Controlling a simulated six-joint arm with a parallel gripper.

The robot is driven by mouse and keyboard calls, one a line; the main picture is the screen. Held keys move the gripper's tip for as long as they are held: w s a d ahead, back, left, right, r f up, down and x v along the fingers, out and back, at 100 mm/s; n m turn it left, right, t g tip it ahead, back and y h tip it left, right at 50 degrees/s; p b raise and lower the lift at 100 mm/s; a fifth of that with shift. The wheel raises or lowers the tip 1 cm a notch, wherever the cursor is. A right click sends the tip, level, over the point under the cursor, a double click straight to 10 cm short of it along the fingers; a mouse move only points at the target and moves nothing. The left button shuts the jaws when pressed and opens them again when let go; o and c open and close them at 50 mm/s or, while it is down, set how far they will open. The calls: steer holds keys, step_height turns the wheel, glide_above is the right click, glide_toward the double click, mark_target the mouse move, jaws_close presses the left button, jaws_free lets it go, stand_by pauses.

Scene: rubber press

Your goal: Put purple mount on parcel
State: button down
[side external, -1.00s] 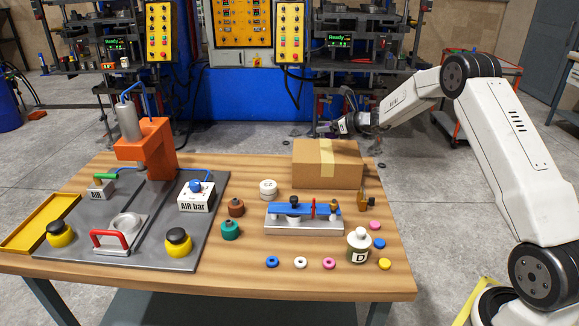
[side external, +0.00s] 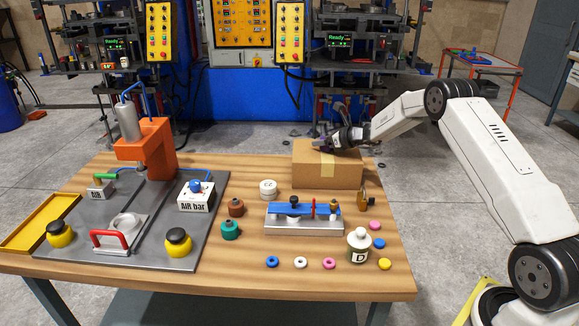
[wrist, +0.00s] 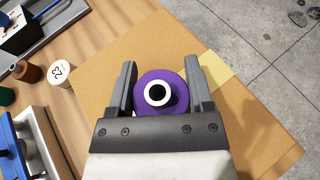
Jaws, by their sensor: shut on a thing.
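The purple mount (wrist: 174,80) is round, with a white ring and a dark hole at its centre in the wrist view. My gripper (wrist: 161,85) is shut on it, one finger on each side. In the side view my gripper (side external: 322,145) is at the top of the parcel (side external: 327,175), a brown cardboard box with a tape strip, at the back right of the table. The parcel's top (wrist: 105,95) fills much of the wrist view beneath the mount. I cannot tell whether the mount touches the parcel.
A blue clamp fixture (side external: 303,210) stands in front of the parcel. A white cylinder (side external: 268,187), brown mount (side external: 236,207) and green mount (side external: 230,230) are to its left. The orange press (side external: 148,150) stands at the left.

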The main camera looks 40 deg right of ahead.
steer(key=shift+f, duration=0.2)
jaws_free()
steer(key=shift+f, duration=0.1)
steer(key=shift+r, duration=0.2)
steer(key=shift+v, duration=6)
